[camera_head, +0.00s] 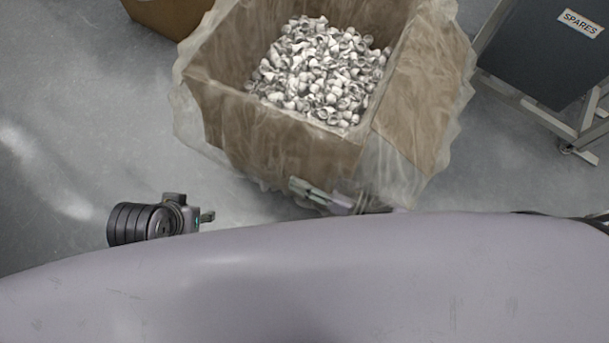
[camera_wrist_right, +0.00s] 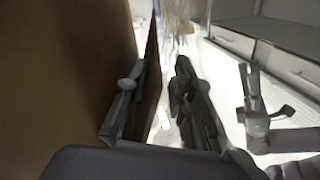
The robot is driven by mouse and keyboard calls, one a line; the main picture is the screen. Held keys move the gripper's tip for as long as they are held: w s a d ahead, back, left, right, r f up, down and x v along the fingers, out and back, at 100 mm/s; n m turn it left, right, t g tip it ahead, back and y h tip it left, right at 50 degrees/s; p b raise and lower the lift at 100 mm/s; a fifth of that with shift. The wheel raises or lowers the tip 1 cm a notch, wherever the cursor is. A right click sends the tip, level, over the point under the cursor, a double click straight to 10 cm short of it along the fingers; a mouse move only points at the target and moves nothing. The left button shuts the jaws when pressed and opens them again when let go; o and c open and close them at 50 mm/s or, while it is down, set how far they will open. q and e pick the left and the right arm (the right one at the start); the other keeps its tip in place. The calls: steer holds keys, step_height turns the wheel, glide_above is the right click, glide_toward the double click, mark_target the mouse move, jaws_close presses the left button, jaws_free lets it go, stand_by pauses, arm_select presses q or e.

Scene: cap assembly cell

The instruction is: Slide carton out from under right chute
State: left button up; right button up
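The carton (camera_head: 280,135) is an open brown box in a crumpled clear liner, filled with small whitish caps (camera_head: 320,75). My right gripper (camera_head: 318,194) is low at the carton's near side, partly behind the liner and my own body. In the right wrist view my right gripper (camera_wrist_right: 158,85) has its fingers apart, beside a brown carton wall (camera_wrist_right: 65,80). A narrow brown strip shows between the fingers; I cannot tell whether they touch it. My left gripper (camera_head: 207,216) is left of the carton, apart from it; its fingers are too small to judge. No chute is in view.
Another brown box (camera_head: 168,12) is at the top left. A dark panel labelled SPARES (camera_head: 545,50) on a wheeled metal frame (camera_head: 530,105) stands at the right. Grey floor (camera_head: 80,110) is clear left of the carton.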

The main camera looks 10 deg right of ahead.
steer(key=shift+o, duration=0.8)
steer(key=shift+d, duration=0.1)
steer(key=shift+s+d+f, duration=0.1)
steer(key=shift+d, duration=0.25)
steer(key=v, duration=1.1)
steer(key=shift+s, duration=0.1)
